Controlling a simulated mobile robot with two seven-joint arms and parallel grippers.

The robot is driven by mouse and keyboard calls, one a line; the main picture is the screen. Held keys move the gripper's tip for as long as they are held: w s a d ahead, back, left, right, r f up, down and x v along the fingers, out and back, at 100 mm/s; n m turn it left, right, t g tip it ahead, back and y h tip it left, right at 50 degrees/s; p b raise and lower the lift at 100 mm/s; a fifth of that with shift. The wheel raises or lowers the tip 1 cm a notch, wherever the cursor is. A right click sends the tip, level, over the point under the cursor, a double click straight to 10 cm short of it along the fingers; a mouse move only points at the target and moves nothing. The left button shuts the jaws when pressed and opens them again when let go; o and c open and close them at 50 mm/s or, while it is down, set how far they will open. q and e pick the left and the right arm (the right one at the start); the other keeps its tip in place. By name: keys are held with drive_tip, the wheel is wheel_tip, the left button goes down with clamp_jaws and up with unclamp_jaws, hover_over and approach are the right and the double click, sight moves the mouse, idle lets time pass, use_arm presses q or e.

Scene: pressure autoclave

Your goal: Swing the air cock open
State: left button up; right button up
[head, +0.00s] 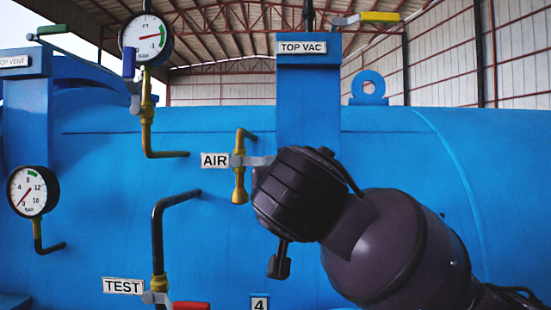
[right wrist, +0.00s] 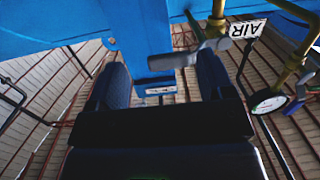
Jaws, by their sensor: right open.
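The air cock is a brass valve (head: 239,172) on a short bent pipe, right of the white AIR label (head: 215,160). Its grey lever (head: 260,161) points right, roughly level, and its far end is hidden behind my right gripper (head: 292,195). In the right wrist view my right gripper (right wrist: 161,68) is open, with a dark finger on each side. The grey lever (right wrist: 183,56) crosses the gap near the fingertips; I cannot tell whether it touches a finger. The AIR label (right wrist: 248,28) appears upside down there. My left gripper is not in view.
The blue vessel (head: 100,140) fills the background, with the TOP VAC post (head: 308,100) just above my gripper. A TEST pipe (head: 157,240) with a red-handled valve (head: 190,305) is lower left. Gauges (head: 146,40) (head: 33,191) stand further left.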

wheel_tip(320, 180, up, 4)
drive_tip(key=s+a, duration=0.1)
drive_tip(key=s, duration=0.1)
drive_tip(key=shift+m+t+h, duration=0.3)
drive_tip(key=shift+m+t, duration=0.1)
drive_tip(key=w+p, duration=0.2)
drive_tip(key=w, duration=0.7)
drive_tip(key=shift+r, duration=0.15)
drive_tip(key=shift+w, duration=0.7)
drive_tip(key=c, duration=1)
drive_tip(key=shift+a, duration=0.1)
